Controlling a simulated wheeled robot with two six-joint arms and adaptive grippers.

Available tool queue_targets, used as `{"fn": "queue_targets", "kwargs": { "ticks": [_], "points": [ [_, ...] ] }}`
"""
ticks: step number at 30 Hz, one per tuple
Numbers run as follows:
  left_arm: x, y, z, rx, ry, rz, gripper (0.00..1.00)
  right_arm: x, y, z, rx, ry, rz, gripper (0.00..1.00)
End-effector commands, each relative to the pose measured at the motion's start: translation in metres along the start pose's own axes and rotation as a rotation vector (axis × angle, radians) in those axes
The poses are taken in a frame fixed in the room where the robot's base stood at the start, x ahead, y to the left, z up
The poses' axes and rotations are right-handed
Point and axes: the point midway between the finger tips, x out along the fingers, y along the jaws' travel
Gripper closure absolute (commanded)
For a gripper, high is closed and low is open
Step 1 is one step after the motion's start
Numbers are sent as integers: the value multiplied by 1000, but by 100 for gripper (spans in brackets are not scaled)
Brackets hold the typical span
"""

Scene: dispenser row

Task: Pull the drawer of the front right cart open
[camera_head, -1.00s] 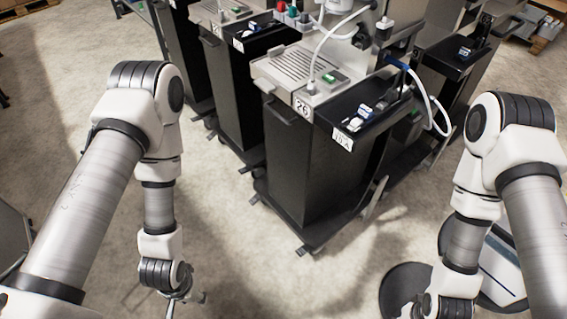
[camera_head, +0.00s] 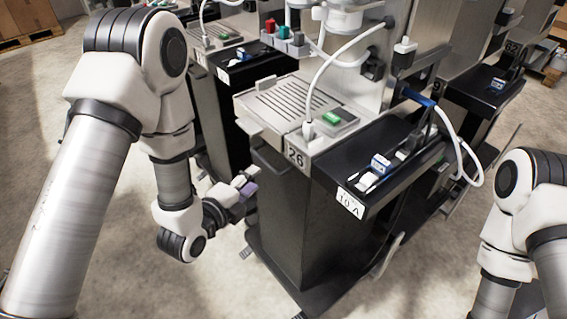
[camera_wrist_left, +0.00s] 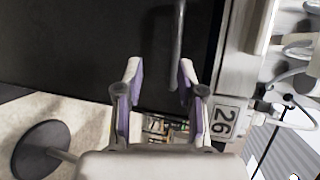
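The front right cart (camera_head: 305,225) is a tall dark body with a steel top and a "26" label; the label also shows in the left wrist view (camera_wrist_left: 223,121). A dark handle (camera_head: 270,160) sits high on its front face. In the left wrist view the handle is a grey bar (camera_wrist_left: 178,45) ahead of the fingertips. The drawer front looks flush with the body. My left gripper (camera_head: 246,184) is in front of this face, just left of and below the handle. Its purple-padded fingers (camera_wrist_left: 159,82) are apart with nothing between them. My right gripper is out of view.
A black side tray (camera_head: 385,165) with small switches juts from the cart's right. A white hose (camera_head: 310,95) and a blue-ended cable (camera_head: 455,135) hang nearby. More carts (camera_head: 215,100) stand behind to the left. The floor at lower left is clear.

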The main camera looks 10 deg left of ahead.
Motion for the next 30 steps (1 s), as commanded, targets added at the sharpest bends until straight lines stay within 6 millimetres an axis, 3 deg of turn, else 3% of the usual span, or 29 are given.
{"fn": "queue_targets", "kwargs": {
  "ticks": [1,2,7,16,26,29,30],
  "points": [
    [4,-1,1,7,-4,-27,61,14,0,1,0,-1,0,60],
    [5,-5,2,10,-5,-38,61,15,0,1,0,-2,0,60],
    [19,-16,4,15,-7,-49,61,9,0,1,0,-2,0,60],
    [74,-17,4,11,-7,-46,61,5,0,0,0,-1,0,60],
    [83,-16,4,10,-8,-43,61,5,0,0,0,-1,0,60],
    [83,-16,4,9,-8,-43,97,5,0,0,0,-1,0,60],
    [83,-16,4,9,-8,-43,100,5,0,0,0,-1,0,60]
  ]
}}
